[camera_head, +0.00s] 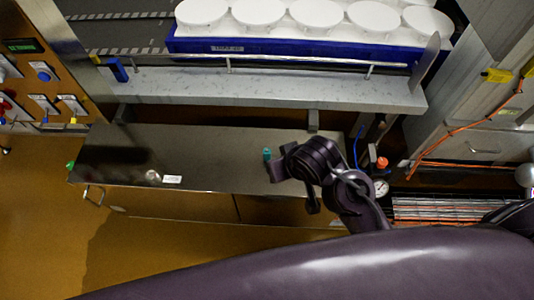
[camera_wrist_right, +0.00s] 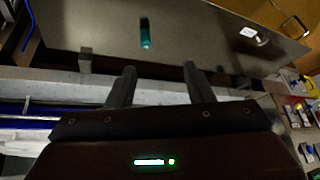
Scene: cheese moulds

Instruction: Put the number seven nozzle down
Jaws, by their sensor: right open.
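A small teal nozzle (camera_head: 267,154) is on the dark metal worktop (camera_head: 215,150), just left of my right gripper in the head view. It also shows in the right wrist view (camera_wrist_right: 145,33), beyond the fingertips and apart from them. Its number cannot be read. My right gripper (camera_wrist_right: 160,80) is open, with nothing between its two fingers. In the head view my right gripper (camera_head: 277,165) is over the right part of the worktop, partly hidden by its own wrist. My left gripper is not in view.
A white label (camera_head: 172,180) and a small shiny round item (camera_head: 152,176) are on the worktop's left part. A pale shelf (camera_head: 260,88) with a rail runs behind it, below a blue tray (camera_head: 290,46) of white moulds. A gauge (camera_head: 381,188) stands right. The worktop's middle is clear.

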